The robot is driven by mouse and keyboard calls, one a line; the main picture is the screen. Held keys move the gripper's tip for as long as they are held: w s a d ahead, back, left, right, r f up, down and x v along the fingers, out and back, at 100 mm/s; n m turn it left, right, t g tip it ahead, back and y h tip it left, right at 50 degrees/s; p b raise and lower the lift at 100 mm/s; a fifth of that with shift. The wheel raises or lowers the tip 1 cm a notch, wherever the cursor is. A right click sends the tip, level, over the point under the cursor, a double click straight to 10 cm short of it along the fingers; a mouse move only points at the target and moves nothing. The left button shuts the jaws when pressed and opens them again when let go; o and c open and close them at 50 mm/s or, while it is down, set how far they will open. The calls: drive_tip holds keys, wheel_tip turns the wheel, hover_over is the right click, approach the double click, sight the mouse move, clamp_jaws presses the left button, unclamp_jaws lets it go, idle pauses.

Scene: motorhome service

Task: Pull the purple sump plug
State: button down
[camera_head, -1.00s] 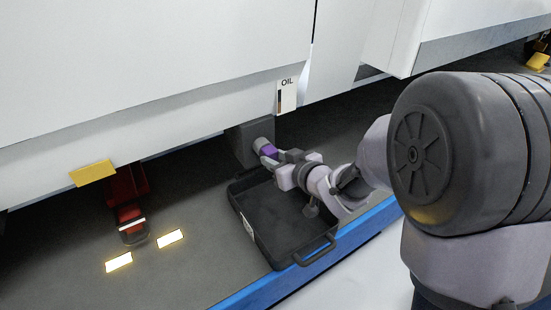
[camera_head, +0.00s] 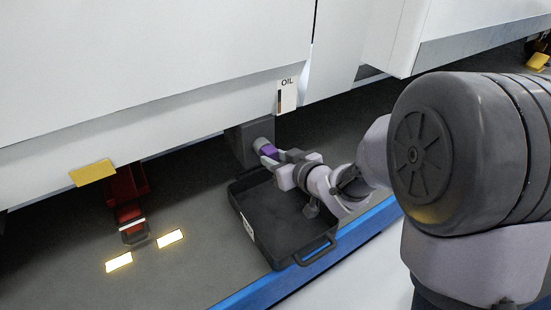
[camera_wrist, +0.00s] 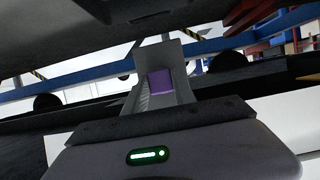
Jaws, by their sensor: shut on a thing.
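The purple sump plug (camera_head: 268,150) sits at the end of a grey spout on the dark sump block (camera_head: 243,143), under the white vehicle side, below the OIL label (camera_head: 287,95). My gripper (camera_head: 272,155) is shut on the plug, reaching in from the right. In the wrist view the purple plug (camera_wrist: 160,82) shows between the jaws. Part of the plug is hidden by the fingers. I cannot tell whether the plug is still seated in the spout.
A black drain tray (camera_head: 262,232) with a handle lies on the floor below my gripper. A red jack-like object (camera_head: 127,197) and a yellow block (camera_head: 92,172) are at the left. Two lit patches (camera_head: 145,250) lie on the floor. A blue edge (camera_head: 250,293) runs along the front.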

drive_tip(key=shift+s+d, duration=0.1)
drive_tip(key=shift+s, duration=0.05)
drive_tip(key=shift+s+d, duration=0.25)
drive_tip(key=shift+s, duration=0.15)
drive_tip(key=c, duration=1.6)
unclamp_jaws()
clamp_jaws()
drive_tip(key=s+d, duration=0.1)
drive_tip(key=s, duration=0.1)
drive_tip(key=s+d, duration=0.1)
drive_tip(key=shift+s+d+b, duration=0.3)
drive_tip(key=shift+s+d, duration=0.05)
drive_tip(key=shift+s, duration=0.05)
